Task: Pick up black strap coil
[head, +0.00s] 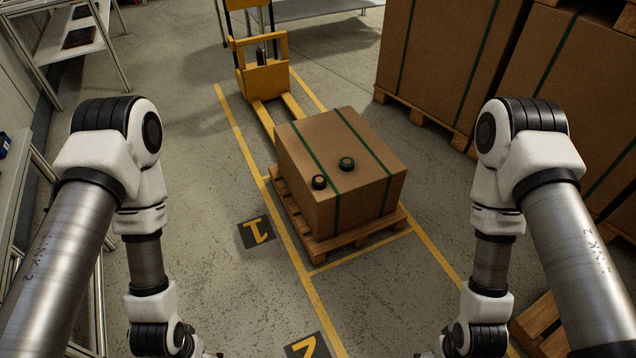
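A small black strap coil (319,182) lies on top of a brown cardboard box (350,212), near its left front edge. A green coil (346,163) lies a little behind it and to the right, also on the box top. The two coils are apart. Two green straps run over the box.
The box stands on a wooden pallet (322,243) inside yellow floor lines. A yellow pallet stacker (263,80) stands behind it. Large strapped cartons (440,60) on pallets fill the back right. Metal tables stand at the left. The floor before the pallet is clear.

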